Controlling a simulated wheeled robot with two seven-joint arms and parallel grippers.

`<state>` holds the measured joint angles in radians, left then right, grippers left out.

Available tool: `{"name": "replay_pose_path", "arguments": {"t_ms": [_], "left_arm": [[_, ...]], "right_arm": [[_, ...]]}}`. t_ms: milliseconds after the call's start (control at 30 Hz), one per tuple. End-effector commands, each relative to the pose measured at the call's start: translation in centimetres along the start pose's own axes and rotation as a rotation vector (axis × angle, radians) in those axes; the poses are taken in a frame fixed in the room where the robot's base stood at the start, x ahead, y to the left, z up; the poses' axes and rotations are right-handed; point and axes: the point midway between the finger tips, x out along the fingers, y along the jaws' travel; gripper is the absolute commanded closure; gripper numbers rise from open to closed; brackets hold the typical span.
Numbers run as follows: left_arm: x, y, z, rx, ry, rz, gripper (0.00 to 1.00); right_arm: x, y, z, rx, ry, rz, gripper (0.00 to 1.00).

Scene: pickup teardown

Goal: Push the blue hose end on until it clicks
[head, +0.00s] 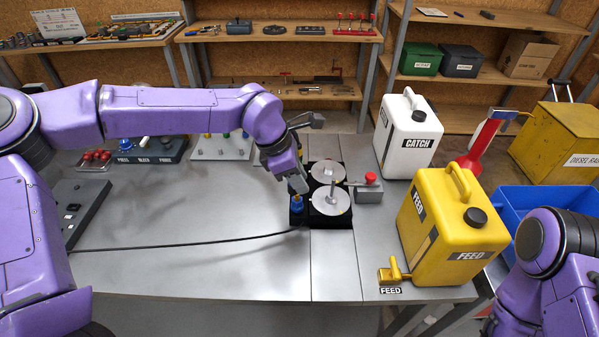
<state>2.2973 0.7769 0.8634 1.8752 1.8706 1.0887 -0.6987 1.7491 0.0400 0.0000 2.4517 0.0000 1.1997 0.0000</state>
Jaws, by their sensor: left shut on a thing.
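My left gripper (298,190) points down at the left edge of a black fixture (325,222) on the metal bench. It is shut on the blue hose end (297,204), which shows just below the fingers. The hose end is upright at the fixture's left side. Whether it is fully seated is too small to tell, and the fingers partly hide it. A black hose (190,244) runs along the bench from the left to the fixture. Two round metal discs (330,199) sit on the fixture. My right arm is at the lower right, with its gripper out of view.
A small grey box with a red knob (370,179) stands right of the fixture. A white CATCH can (408,135) and a yellow FEED can (450,232) stand farther right. A blue bin (545,205) is at the right. The bench's front left is clear except for the hose.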

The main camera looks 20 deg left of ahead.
Motion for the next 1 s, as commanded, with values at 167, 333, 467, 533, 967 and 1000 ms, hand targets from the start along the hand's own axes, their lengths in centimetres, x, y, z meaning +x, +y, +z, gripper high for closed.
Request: {"name": "replay_pose_path", "arguments": {"t_ms": [167,333,467,533,967,1000], "left_arm": [[1.62,0.47,-0.61,-0.005,0.004,-0.004,1.00],[1.45,0.53,-0.60,-0.007,0.004,-0.004,1.00],[1.42,0.52,-0.61,-0.007,0.004,-0.004,1.00],[1.41,0.52,-0.61,-0.007,0.004,-0.004,1.00],[1.60,0.77,-0.14,-0.006,0.003,-0.004,1.00],[1.60,0.77,-0.14,-0.006,0.003,-0.004,1.00]], "right_arm": [[1.27,-0.17,0.41,0.001,0.002,-0.001,0.57],[1.09,-0.17,0.32,0.001,0.003,-0.002,0.57],[1.07,-0.16,0.33,0.001,0.002,-0.001,0.57],[1.06,-0.15,0.33,0.001,0.002,-0.001,0.57],[0.57,-0.11,0.12,0.001,0.003,-0.001,0.57],[0.57,-0.11,0.12,0.001,0.002,-0.001,0.57]]}}
